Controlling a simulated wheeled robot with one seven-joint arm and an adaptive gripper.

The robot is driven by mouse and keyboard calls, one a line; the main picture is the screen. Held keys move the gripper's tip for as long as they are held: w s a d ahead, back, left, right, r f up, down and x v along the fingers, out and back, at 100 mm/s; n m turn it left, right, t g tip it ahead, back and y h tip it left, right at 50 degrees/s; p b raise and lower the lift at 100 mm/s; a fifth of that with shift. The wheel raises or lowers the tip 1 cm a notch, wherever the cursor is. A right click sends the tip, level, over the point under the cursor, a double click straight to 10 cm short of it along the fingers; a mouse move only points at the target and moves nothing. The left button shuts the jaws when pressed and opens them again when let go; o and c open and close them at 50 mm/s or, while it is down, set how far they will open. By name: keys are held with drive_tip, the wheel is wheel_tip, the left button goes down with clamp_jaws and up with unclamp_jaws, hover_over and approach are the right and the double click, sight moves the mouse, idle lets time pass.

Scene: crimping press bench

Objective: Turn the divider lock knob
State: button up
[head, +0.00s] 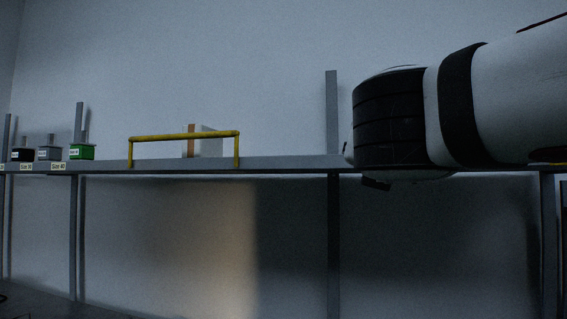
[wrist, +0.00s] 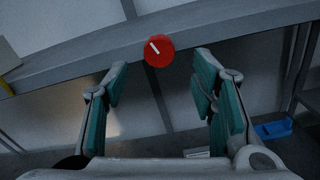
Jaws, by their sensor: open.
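A round red knob (wrist: 158,52) with a white mark shows in the wrist view, at the front edge of the grey shelf. Its white mark is slanted. My gripper (wrist: 160,85) is open and empty, with its teal-padded fingers spread on either side below the knob in the picture. The knob lies beyond the fingertips, and no contact shows. In the head view my arm covers the right part of the shelf, and I cannot see the knob there.
The shelf (head: 290,162) runs along the wall. A yellow rail (head: 185,136) stands on it, with a green box (head: 82,152) and a grey box (head: 49,153) at the left. A blue bin (wrist: 273,129) lies low at the right in the wrist view.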

drive_tip(key=x, duration=0.6)
drive_tip(key=shift+w, duration=0.2)
drive_tip(key=c, duration=1.1)
